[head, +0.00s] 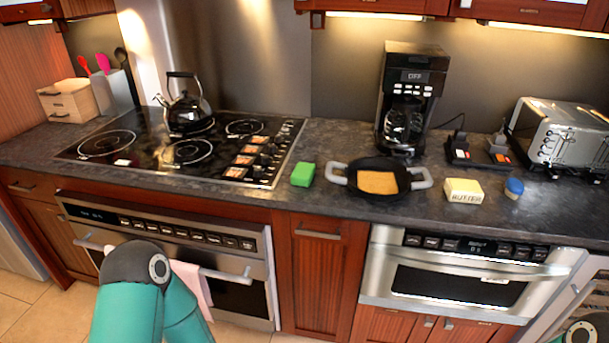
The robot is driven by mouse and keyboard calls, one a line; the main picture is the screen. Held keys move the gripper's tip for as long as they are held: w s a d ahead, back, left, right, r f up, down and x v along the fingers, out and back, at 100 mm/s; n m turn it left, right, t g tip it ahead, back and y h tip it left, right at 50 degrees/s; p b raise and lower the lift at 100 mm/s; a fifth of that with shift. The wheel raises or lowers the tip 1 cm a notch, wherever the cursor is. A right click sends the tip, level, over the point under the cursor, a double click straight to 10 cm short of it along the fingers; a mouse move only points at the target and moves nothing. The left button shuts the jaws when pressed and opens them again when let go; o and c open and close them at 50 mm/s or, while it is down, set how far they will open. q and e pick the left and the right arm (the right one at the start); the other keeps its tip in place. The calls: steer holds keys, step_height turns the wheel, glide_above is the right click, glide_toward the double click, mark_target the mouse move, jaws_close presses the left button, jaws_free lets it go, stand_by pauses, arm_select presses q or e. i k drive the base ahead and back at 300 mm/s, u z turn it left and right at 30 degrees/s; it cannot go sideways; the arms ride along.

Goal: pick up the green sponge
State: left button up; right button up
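The green sponge (303,174) lies on the dark countertop (330,203), just right of the cooktop and left of the black pan. It looks like a small bright green block, and nothing covers it. My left arm shows at the lower left as a teal link with a dark joint, in front of the oven and below the counter. Its gripper is out of the picture. Only a small bit of my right arm shows at the bottom right corner, and its gripper is not visible either.
Close right of the sponge is a black pan (355,182) holding a flat tan slice (377,182). Butter (463,190), a blue-topped shaker (514,188), a coffee maker (408,100) and a toaster (565,135) stand farther right. A kettle (186,108) stands on the cooktop (150,160).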

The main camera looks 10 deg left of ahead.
mark_target(303, 173)
steer(key=k, duration=0.4)
steer(key=u, duration=0.75)
steer(key=i, duration=1)
steer(key=u, duration=0.3)
